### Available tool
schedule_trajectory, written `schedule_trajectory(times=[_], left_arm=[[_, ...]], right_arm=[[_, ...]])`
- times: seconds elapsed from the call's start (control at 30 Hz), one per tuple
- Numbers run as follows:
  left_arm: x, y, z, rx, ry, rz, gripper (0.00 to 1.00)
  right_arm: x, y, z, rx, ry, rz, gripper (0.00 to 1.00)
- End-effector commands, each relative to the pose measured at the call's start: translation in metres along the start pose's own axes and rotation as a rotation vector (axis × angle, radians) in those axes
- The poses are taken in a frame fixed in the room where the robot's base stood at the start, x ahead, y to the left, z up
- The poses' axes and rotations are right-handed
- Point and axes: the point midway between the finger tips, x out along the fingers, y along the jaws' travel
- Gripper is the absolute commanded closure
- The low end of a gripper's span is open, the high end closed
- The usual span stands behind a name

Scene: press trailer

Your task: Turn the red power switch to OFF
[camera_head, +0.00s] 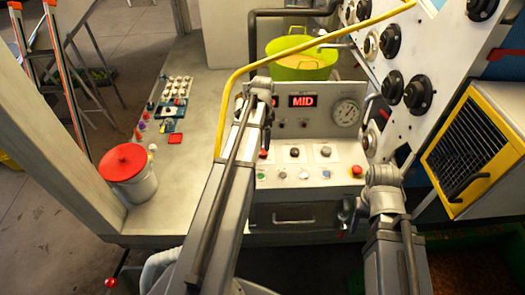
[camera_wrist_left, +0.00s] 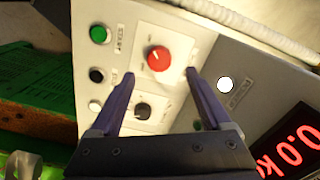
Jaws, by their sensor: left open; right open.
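The red power switch (camera_wrist_left: 158,58) is a round red knob on a pale plate in the left wrist view. My left gripper (camera_wrist_left: 160,76) is open, with its purple fingertips on either side of and below the knob in the picture. I cannot tell whether they touch it. A black knob (camera_wrist_left: 142,110) sits below, between the fingers. My right gripper (camera_head: 346,216) is open and empty, low in front of the control panel (camera_head: 310,175).
Green (camera_wrist_left: 99,34), black and white buttons line the panel's left side. A red number display (camera_wrist_left: 287,145) is at lower right. In the head view a yellow rail (camera_head: 228,100) curves past my left arm, and a red-lidded bucket (camera_head: 128,175) stands on the left.

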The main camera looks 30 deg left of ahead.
Motion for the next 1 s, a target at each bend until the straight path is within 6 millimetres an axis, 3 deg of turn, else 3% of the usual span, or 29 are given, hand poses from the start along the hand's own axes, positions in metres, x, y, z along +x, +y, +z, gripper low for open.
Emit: schedule_trajectory(times=[0.03,0.4,0.8,1.0], left_arm=[[0.011,0.0,0.0,0.0,0.0,0.0,0.19],[0.057,0.0,0.0,0.0,0.0,0.0,0.19],[0.061,0.0,0.0,0.0,0.0,0.0,0.19],[0.061,0.0,0.0,0.0,0.0,0.0,0.4]], right_arm=[[0.011,-0.001,-0.001,0.001,0.0,0.0,0.5],[0.056,-0.005,-0.004,-0.002,0.002,0.001,0.5],[0.061,-0.006,-0.004,-0.005,0.001,0.002,0.5],[0.061,-0.005,-0.004,-0.005,0.001,0.001,0.5]])
